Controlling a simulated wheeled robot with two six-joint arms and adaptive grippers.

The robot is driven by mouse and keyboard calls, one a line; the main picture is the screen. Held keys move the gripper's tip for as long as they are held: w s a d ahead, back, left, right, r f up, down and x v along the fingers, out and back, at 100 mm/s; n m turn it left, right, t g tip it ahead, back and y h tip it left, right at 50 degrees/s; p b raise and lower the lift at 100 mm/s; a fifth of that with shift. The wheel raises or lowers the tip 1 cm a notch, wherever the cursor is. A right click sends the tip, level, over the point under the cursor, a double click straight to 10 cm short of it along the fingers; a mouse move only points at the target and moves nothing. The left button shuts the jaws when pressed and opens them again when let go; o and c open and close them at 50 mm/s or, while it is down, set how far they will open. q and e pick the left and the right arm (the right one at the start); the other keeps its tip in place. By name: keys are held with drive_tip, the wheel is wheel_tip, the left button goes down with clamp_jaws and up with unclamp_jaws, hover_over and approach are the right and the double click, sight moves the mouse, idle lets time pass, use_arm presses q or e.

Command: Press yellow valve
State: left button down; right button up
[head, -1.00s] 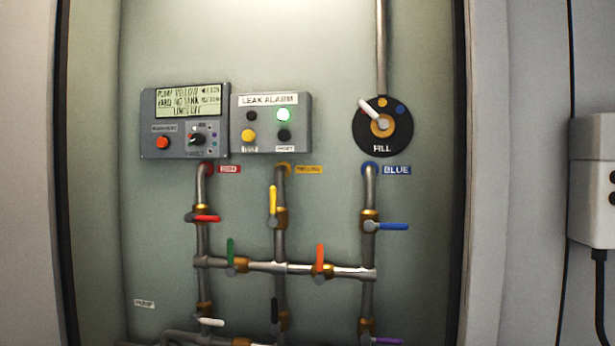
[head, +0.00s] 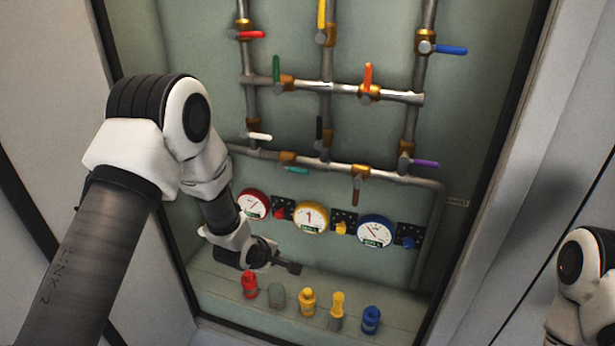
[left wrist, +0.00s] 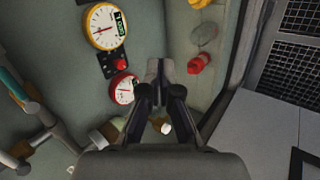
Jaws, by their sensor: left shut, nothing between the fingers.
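A yellow valve lever (head: 321,13) stands upright on the middle pipe at the top of the head view, partly cut off. A small yellow knob (head: 341,227) sits beside the yellow-rimmed gauge (head: 311,216), which also shows in the left wrist view (left wrist: 102,27). Two yellow fittings stand on the ledge, one squat (head: 307,302) and one taller on a grey base (head: 337,308). My left gripper (head: 294,267) is shut and empty, above the ledge and below the gauges; its fingers also show in the left wrist view (left wrist: 160,72). My right gripper is out of view.
Red (head: 250,284), grey (head: 277,295) and blue (head: 371,319) fittings also stand on the ledge. Red (head: 254,203) and blue (head: 375,231) gauges flank the yellow one. Pipes with coloured levers run above. Cabinet frames bound both sides.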

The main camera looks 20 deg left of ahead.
sight(321, 20)
use_arm(q)
drive_tip(key=w+a+r+n+t, duration=0.1)
drive_tip(key=w+r+t, duration=0.35)
drive_tip(key=r, duration=1.05)
drive_tip(key=w+a+r+t, duration=0.1)
drive_tip(key=w+r, duration=0.7)
drive_tip(key=r, duration=0.6)
drive_tip(key=s+r+t, duration=0.2)
drive_tip(key=r, duration=1)
drive_tip(key=s+r+t, duration=0.2)
drive_tip(key=r+t, duration=0.1)
drive_tip(key=r, duration=0.9)
drive_tip(key=w+d+p, duration=0.4)
drive_tip(key=w+p, duration=0.3)
drive_tip(key=w, duration=0.4)
drive_tip(key=shift+d+f, duration=0.25)
drive_tip(key=shift+d, duration=0.05)
